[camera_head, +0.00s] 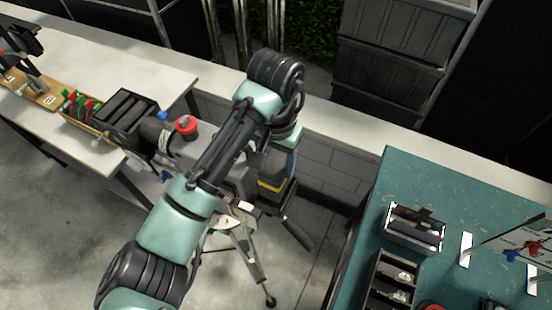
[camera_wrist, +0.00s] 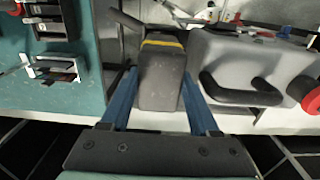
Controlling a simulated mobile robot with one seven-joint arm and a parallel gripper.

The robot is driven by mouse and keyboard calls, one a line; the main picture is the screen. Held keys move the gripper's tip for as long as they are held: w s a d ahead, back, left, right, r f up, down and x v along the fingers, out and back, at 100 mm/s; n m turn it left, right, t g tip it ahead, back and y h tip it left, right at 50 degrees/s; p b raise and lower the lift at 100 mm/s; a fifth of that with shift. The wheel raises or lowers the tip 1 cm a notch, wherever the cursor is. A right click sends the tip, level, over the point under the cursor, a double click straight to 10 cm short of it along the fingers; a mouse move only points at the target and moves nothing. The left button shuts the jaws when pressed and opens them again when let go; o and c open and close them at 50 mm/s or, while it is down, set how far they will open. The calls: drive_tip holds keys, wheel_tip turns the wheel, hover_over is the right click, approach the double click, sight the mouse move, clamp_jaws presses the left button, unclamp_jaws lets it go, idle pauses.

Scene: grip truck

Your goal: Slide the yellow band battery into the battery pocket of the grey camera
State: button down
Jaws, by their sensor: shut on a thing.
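The dark battery with a yellow band (camera_wrist: 160,70) is between the two blue fingers of my gripper (camera_wrist: 158,85), which is shut on it. In the head view the battery (camera_head: 272,184) hangs beside the grey camera (camera_head: 190,147), partly behind my arm. The grey camera (camera_wrist: 237,58) is just right of the battery in the wrist view, with a black handle and a red knob. The battery overlaps the camera's edge in the head view; I cannot tell if they touch. I cannot make out the battery pocket.
The camera stands on a tripod (camera_head: 246,257). A green-topped table (camera_head: 450,190) with a metal holder and a black tray (camera_head: 388,282) is at the right. Grey crates (camera_head: 395,80) stand behind a pale ledge.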

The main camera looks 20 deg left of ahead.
drive_tip(key=shift+f+b, duration=0.3)
drive_tip(key=shift+f, duration=0.25)
idle(0.4)
drive_tip(key=shift+f+b, duration=1)
drive_tip(key=shift+f, duration=0.8)
drive_tip(key=shift+c, duration=0.2)
unclamp_jaws()
drive_tip(key=shift+r, duration=0.1)
drive_tip(key=shift+r, duration=0.35)
wheel_tip(320, 180, up, 10)
drive_tip(key=shift+a+r+p, duration=0.1)
drive_tip(key=shift+p, duration=0.4)
drive_tip(key=shift+r, duration=1)
